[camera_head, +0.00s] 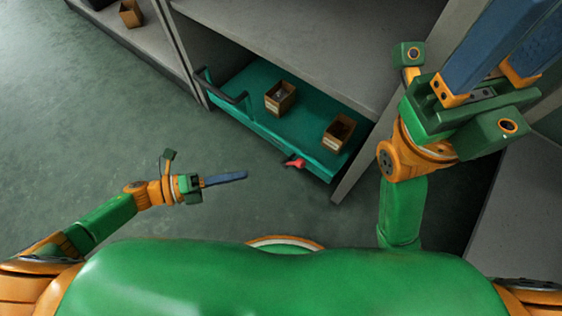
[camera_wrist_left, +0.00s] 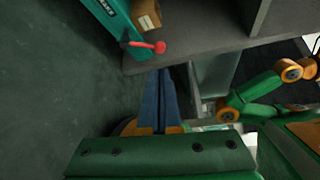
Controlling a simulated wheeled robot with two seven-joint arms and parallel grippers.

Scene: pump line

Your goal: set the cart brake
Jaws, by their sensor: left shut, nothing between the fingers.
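The teal cart (camera_head: 250,113) stands partly under a grey shelf, with a dark push handle (camera_head: 226,92) at its left end. A red brake lever (camera_head: 294,162) sticks out at the cart's near side edge. In the left wrist view, the red lever (camera_wrist_left: 150,46) shows just beyond my fingertips. My left gripper (camera_head: 244,175) is shut and empty, left of the lever and apart from it. Its blue fingers lie together in the left wrist view (camera_wrist_left: 160,74). My right gripper (camera_head: 515,40) is raised at the upper right; its fingertips leave the picture, and its opening is unclear.
Two open cardboard boxes (camera_head: 280,98) (camera_head: 339,132) stand on the cart. The grey shelf (camera_head: 300,40) overhangs the cart, and its upright panel (camera_head: 352,180) stands right of the cart end. Clear green floor (camera_head: 110,120) lies to the left.

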